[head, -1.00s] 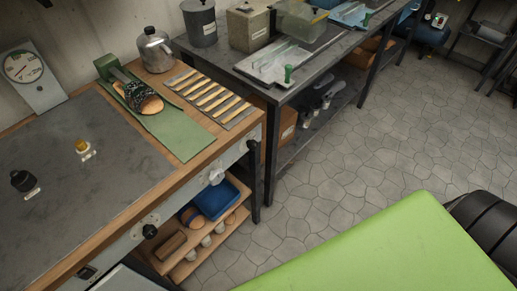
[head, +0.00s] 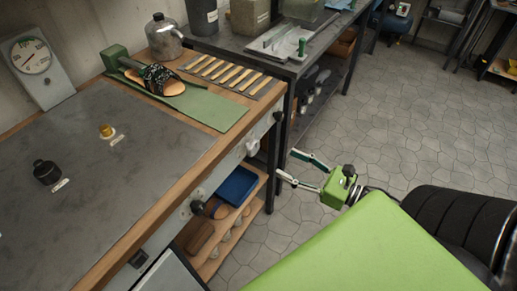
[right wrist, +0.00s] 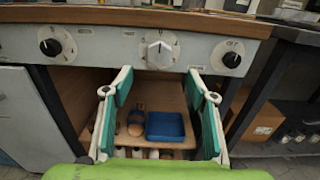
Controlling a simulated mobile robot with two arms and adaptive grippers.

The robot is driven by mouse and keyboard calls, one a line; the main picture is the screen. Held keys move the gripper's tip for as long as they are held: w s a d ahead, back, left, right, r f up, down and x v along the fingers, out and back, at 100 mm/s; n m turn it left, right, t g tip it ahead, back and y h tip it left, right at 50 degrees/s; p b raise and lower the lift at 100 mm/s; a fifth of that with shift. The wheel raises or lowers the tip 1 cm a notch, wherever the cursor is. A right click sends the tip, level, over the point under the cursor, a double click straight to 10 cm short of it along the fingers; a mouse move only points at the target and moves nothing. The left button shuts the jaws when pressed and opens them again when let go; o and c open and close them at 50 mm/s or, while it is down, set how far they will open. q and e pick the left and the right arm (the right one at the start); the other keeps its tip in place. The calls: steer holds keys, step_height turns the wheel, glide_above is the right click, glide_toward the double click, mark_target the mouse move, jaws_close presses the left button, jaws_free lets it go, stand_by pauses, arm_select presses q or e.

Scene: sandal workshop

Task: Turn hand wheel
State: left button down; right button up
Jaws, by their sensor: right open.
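A white knob (head: 252,147) sits on the front panel of the workbench; in the right wrist view it (right wrist: 160,51) is centred ahead of my fingers. A black knob (right wrist: 50,46) is left of it and another black knob (right wrist: 233,59) is right of it. In the head view these show as a nearer black knob (head: 197,207) and a farther one (head: 278,116). Which one is the hand wheel I cannot tell. My right gripper (head: 289,164) is open and empty, in front of the panel, apart from the knobs. Its two green-padded fingers (right wrist: 160,84) are spread wide. My left gripper is not in view.
Below the panel is a wooden shelf with a blue tray (head: 237,187). A gauge (head: 35,67) stands at the bench's back left. A green mat (head: 203,104) lies on top with a sandal form (head: 165,80). Floor (head: 420,120) to the right is clear.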

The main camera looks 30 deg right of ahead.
mark_target(256, 148)
steer(key=p+x, duration=0.1)
steer(key=x, duration=1)
steer(key=shift+w+a, duration=0.15)
steer(key=shift+w, duration=0.2)
steer(key=c, duration=1.1)
